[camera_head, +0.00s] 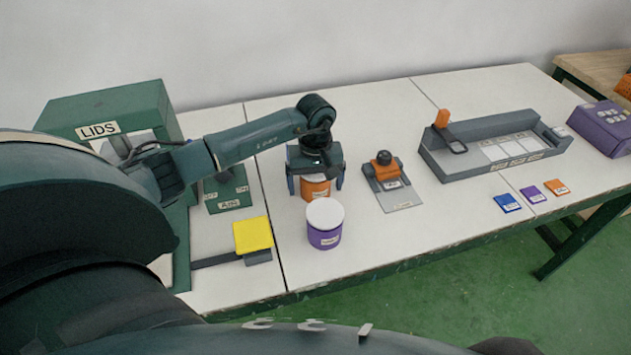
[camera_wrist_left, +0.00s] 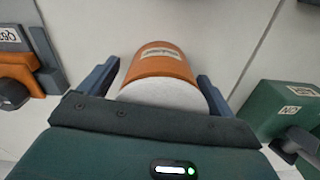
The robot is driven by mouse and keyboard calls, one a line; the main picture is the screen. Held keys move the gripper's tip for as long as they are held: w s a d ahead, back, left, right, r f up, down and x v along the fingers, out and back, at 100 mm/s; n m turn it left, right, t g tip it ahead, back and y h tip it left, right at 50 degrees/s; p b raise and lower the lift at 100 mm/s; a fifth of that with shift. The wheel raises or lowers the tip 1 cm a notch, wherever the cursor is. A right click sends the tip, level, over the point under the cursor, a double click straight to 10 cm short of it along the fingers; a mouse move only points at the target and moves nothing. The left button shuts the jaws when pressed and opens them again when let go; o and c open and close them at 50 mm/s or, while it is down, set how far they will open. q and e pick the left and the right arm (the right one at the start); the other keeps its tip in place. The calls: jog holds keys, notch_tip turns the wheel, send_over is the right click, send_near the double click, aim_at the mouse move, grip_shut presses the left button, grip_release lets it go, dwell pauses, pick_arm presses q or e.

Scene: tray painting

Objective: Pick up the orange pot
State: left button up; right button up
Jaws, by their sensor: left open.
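The orange pot (camera_head: 315,190) stands on the white table in the head view, partly hidden under my left gripper (camera_head: 316,185). It has a white top and a pale label, and it also shows in the left wrist view (camera_wrist_left: 163,62). My left gripper comes from above and is open. In the left wrist view its blue fingers (camera_wrist_left: 153,85) stand on either side of the pot, with a gap on each side. My right gripper is not in view.
A purple pot (camera_head: 324,232) with a white top stands just in front of the orange pot. A grey stand with an orange part (camera_head: 385,172) is to the right. A green box marked LIDS (camera_head: 140,110) and a yellow pad (camera_head: 253,234) are to the left. A long grey tray (camera_head: 490,160) lies further right.

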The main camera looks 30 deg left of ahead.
pick_arm(q)
jog(key=shift+c, duration=0.2)
jog(key=c, duration=1.3)
jog(key=shift+o, duration=0.2)
jog(key=shift+r, duration=0.1)
